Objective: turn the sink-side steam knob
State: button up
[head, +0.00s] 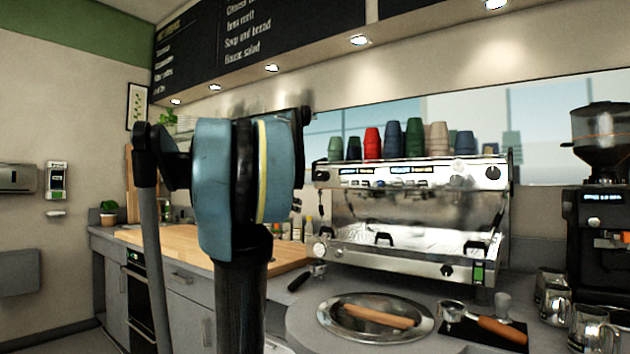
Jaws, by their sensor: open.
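The espresso machine (410,255) stands on the counter right of centre, silver with a lit front panel. A dark round knob (492,172) sits at the right end of its upper front. A small round shape (322,176) at the left end may be the other knob; it is too small to tell. No sink is clearly seen, so I cannot tell which knob is on the sink side. My gripper cannot be made out.
A round metal basin with a wooden bar (378,316) is set in the front counter. A portafilter (497,328) lies to its right. Metal pitchers (590,328) and a grinder (600,215) stand at right. Coloured cups (414,138) stand on the machine. A wooden board (190,238) lies left.

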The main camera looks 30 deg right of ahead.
aim_at(317, 176)
jog(key=w+d+r+m+t+h, duration=0.1)
jog(key=w+d+r, duration=0.25)
jog(key=r, duration=0.25)
jog(key=w+d+r+m+t+h, duration=0.1)
jog(key=w+d+r+h, duration=0.1)
jog(key=w+r, duration=0.25)
jog(key=x, duration=1.1)
jog(key=s+x, duration=0.1)
jog(key=x, duration=0.5)
jog(key=shift+d+r, duration=0.2)
jog(key=c, duration=1.1)
